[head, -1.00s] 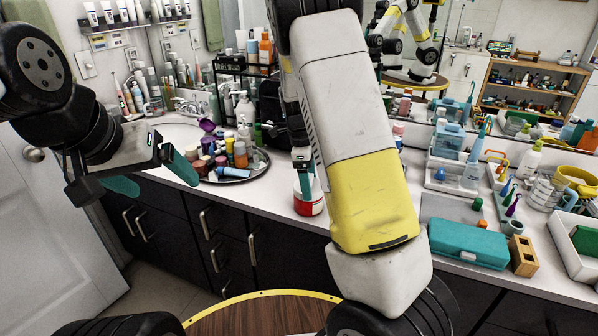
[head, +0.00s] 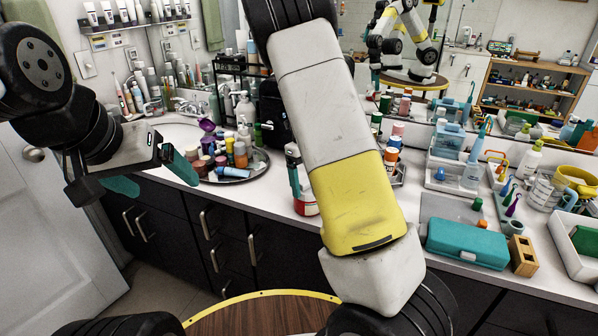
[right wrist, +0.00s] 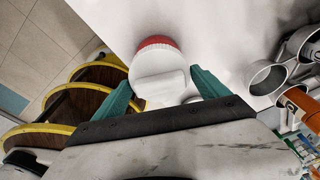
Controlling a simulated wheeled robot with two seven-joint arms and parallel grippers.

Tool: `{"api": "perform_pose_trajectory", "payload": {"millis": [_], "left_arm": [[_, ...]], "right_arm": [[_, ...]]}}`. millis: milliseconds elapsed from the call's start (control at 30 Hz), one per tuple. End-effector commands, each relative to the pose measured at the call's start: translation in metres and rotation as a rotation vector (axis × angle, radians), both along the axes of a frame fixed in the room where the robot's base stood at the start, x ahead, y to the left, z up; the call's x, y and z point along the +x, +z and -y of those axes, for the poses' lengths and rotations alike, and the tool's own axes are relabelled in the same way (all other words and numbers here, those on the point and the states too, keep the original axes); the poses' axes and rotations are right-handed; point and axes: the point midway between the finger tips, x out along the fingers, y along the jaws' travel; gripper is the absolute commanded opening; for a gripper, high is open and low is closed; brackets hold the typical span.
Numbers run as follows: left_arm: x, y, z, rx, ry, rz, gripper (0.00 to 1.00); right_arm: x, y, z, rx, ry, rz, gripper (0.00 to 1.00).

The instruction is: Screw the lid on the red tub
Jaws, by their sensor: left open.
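The red tub (head: 306,208) stands on the counter in the head view, partly hidden by my right arm. In the right wrist view, a round white top (right wrist: 150,66) with a pale raised block shows red ridged edging (right wrist: 157,42) at its far side. I cannot tell whether the lid is seated or tilted. My right gripper (right wrist: 162,84) has its teal fingers on either side of this white top, very close to it; contact is unclear. My left gripper (head: 150,175) is open and empty, in front of the counter at the left.
A round tray (head: 258,168) of bottles and jars stands left of the tub. A teal case (head: 466,243) and a wooden block (head: 522,256) lie to the right. The right wrist view shows metal rings (right wrist: 268,78) at its right. The counter around the tub is fairly clear.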

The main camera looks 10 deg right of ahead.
Motion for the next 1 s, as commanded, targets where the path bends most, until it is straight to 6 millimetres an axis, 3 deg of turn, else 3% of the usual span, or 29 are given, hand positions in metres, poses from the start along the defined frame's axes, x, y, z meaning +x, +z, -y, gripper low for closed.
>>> {"api": "perform_pose_trajectory", "payload": {"millis": [367,700,1000], "left_arm": [[0.000,0.000,0.000,0.000,0.000,0.000,0.87],[0.000,0.000,0.000,0.000,0.000,0.000,0.87],[0.000,0.000,0.000,0.000,0.000,0.000,0.87]], "right_arm": [[0.001,0.004,-0.001,0.001,0.003,0.001,1.00],[0.008,0.057,-0.005,0.001,0.003,0.003,1.00],[0.000,0.086,-0.004,0.057,0.093,0.010,1.00]]}}
